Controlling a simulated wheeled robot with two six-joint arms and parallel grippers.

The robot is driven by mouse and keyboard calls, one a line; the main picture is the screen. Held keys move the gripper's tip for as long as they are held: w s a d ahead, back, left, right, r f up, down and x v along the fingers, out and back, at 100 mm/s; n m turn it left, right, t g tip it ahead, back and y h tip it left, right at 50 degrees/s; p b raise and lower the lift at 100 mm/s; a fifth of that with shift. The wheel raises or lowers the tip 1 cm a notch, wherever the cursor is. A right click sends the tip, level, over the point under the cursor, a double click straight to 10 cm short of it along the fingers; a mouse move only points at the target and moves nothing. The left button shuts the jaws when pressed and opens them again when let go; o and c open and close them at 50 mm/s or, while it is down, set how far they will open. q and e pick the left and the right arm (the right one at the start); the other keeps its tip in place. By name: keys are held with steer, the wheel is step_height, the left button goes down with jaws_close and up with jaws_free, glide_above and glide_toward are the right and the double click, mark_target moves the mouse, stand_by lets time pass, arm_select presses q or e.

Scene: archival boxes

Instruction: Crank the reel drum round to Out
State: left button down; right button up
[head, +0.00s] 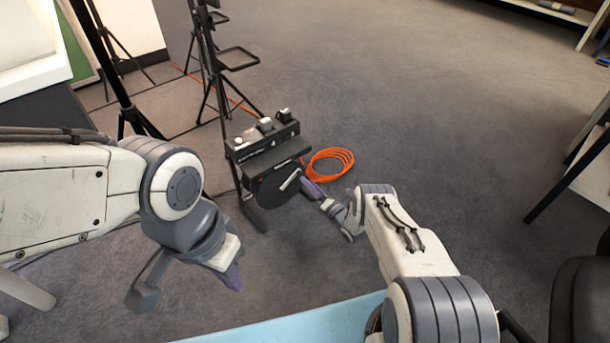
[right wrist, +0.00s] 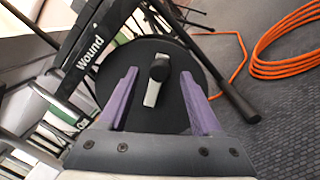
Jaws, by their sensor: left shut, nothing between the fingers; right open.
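The reel drum (head: 272,190) is a black disc on the front of a black stand-mounted unit. In the right wrist view the drum (right wrist: 140,112) fills the middle, with a pale grey crank arm (right wrist: 152,93) and a dark knob (right wrist: 160,68) on its face. My left gripper (head: 233,277) is shut and empty, low and left of the drum.
A coil of orange cable (head: 330,164) lies on the floor right of the unit. Black tripod stands (head: 205,65) rise behind it. A light blue surface (head: 290,322) is at the front edge. The grey carpet (head: 420,110) at upper right is clear.

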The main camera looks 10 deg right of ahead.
steer(key=p+v, duration=0.2)
steer(key=v, duration=0.4)
steer(key=shift+s, duration=0.2)
